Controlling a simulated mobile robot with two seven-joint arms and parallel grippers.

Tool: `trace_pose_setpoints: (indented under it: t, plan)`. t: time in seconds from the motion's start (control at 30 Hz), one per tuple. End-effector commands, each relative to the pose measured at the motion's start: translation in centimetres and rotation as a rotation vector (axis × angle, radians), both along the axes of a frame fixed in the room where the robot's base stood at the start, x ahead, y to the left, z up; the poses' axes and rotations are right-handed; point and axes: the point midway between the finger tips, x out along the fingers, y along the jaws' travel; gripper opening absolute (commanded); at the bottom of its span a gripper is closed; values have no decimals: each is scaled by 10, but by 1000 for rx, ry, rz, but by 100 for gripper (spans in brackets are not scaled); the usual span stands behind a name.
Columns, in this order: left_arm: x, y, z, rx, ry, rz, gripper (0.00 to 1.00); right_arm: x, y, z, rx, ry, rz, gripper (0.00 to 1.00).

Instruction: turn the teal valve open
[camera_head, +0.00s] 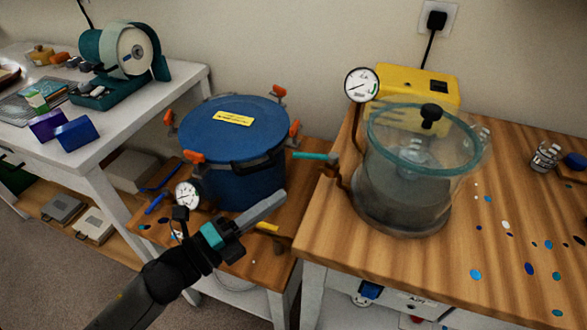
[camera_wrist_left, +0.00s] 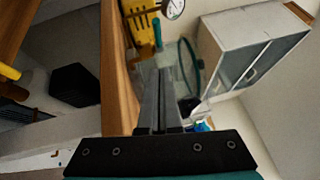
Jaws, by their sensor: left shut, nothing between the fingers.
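The teal valve (camera_head: 310,156) is a short teal lever at the left edge of the wooden worktop, between the blue pot and the clear chamber. It points left, roughly level, out from a small fitting beside the chamber. In the left wrist view, a teal lever (camera_wrist_left: 157,33) shows just beyond the fingertips. My left gripper (camera_head: 281,196) is shut and empty, below and left of the valve in the head view and apart from it there. In the wrist view the shut fingers (camera_wrist_left: 156,68) point toward the lever. My right gripper is not in view.
A blue lidded pot (camera_head: 233,165) with orange clamps and a gauge (camera_head: 187,195) stands left. A clear chamber (camera_head: 410,175) with a teal rim stands right, beside a gauge (camera_head: 362,85) and a yellow pump (camera_head: 420,90). A yellow lever (camera_head: 267,227) lies low, near my left gripper.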

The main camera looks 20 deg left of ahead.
Motion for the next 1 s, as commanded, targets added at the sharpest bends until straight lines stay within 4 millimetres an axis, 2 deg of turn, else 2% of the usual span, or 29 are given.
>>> trace_pose_setpoints:
  t: [0.3, 0.5, 0.7, 1.0]
  plan:
    - [42, -25, 8, 0, -2, -1, 0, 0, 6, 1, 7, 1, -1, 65]
    - [64, -19, 11, 1, -1, 0, 0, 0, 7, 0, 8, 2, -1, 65]
    - [74, -16, 13, -1, 2, 0, 0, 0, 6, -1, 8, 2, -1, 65]
    - [75, -16, 13, -1, 2, 0, 0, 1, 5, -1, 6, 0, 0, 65]
